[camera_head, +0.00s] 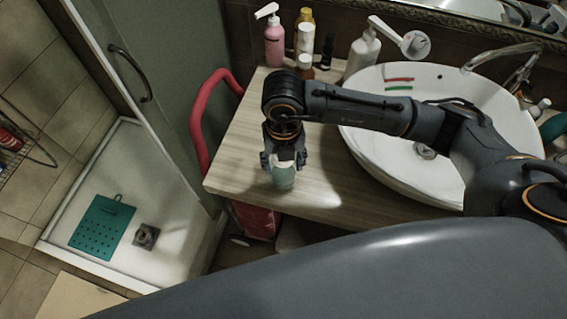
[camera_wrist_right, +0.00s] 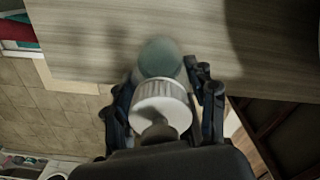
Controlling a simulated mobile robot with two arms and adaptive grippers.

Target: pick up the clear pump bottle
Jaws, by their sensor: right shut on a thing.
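The clear pump bottle (camera_head: 283,179) is at the counter's front edge in the head view, with a pale greenish, see-through body. In the right wrist view its white ribbed collar (camera_wrist_right: 160,101) and rounded greenish body (camera_wrist_right: 160,58) show between the fingers. My right gripper (camera_head: 283,160) is shut on it from above, fingers on either side, hiding much of its top. I cannot tell whether its base touches the counter. My left gripper is in neither view.
The wooden counter (camera_head: 235,165) bears a white basin (camera_head: 380,150) at right. A pink pump bottle (camera_head: 274,45), a white pump bottle (camera_head: 362,55) and several small bottles stand at the back. A red curved rail (camera_head: 197,125) borders the counter's left side.

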